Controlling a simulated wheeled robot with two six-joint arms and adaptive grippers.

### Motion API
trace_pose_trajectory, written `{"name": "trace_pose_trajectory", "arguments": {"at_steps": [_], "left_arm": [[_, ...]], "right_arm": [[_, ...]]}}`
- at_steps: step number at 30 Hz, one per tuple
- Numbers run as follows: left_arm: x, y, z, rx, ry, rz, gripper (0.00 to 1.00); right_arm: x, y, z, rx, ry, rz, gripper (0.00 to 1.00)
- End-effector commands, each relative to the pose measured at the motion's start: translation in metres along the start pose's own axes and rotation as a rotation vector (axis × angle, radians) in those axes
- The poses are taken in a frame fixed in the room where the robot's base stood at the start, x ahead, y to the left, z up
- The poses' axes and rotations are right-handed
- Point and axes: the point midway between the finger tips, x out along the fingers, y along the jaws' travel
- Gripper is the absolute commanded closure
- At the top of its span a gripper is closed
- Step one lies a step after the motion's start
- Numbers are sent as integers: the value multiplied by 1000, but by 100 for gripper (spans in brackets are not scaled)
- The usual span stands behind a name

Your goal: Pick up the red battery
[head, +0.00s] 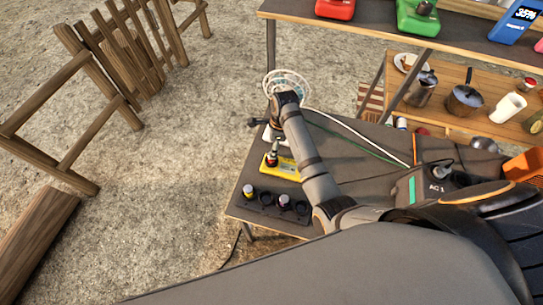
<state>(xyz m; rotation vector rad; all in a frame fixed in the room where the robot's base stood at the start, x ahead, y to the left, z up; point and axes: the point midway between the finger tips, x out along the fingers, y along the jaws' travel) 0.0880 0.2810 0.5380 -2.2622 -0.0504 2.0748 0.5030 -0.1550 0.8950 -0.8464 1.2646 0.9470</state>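A small red item with a dark top (272,158), possibly the red battery, stands upright at the left end of a yellow block (285,168) on the dark grey tabletop (345,145). It is too small to identify for sure. My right arm comes in from the lower right and its forearm crosses the tabletop. My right gripper (268,127) is above the far-left part of the tabletop, just beyond the red item and seemingly apart from it. Its fingers are small and dark, so their opening is unclear. My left gripper is not in view.
Dark round holders (266,199) line the tabletop's near-left edge, some holding small items. A red case (335,8), green case (418,18) and blue device (516,20) are on the upper shelf. Cookware stands on a wooden shelf (440,103). Wooden fencing (85,90) stands left.

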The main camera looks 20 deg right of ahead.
Motion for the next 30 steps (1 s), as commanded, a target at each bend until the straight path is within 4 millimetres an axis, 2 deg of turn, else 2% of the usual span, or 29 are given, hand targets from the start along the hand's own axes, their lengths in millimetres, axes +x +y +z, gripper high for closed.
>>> {"name": "trace_pose_trajectory", "arguments": {"at_steps": [2,5,10,14,19,26,30], "left_arm": [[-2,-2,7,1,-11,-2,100],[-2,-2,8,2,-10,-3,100],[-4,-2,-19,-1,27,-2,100],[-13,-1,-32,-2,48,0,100],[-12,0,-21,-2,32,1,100],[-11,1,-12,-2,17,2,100],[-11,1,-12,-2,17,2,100]], "right_arm": [[11,0,0,0,0,0,43],[19,-1,0,0,0,-2,43],[25,0,0,0,0,0,43],[46,4,1,0,1,2,43],[70,3,1,0,0,-2,43],[73,3,1,0,-1,-3,43],[72,3,1,0,-1,-3,61]]}}
